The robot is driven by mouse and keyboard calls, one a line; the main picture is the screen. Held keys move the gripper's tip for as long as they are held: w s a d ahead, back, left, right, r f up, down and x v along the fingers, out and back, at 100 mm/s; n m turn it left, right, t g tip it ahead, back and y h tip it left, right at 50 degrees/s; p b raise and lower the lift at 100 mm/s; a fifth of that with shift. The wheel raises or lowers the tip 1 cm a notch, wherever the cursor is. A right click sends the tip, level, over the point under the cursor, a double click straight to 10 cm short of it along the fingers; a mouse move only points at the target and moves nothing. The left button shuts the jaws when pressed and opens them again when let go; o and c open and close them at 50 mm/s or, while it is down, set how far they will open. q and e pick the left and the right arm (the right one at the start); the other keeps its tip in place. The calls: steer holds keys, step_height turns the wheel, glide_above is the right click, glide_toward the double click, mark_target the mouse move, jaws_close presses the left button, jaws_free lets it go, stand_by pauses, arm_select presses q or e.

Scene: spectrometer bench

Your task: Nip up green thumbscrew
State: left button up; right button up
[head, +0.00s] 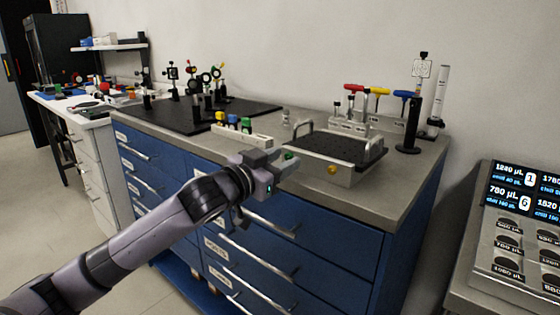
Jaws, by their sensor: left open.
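A small green thumbscrew (288,155) shows at the front left of the low metal box with a black perforated top (352,171). A yellow thumbscrew (332,170) sits on the same front face, to its right. My left gripper (281,162) is open, in front of the bench edge and right at the green thumbscrew in the picture. Its fingers hide part of the thumbscrew and the box's left corner. I cannot tell whether they touch it. My right gripper is out of view.
A white block (242,136) with yellow, blue and green knobs stands left of the box. A rack (348,126) of coloured-handled tools and a black post (411,127) stand behind. A black optics board (196,115) lies farther left. Blue drawers with handles are below.

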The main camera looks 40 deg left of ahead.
arm_select(q)
jaws_close()
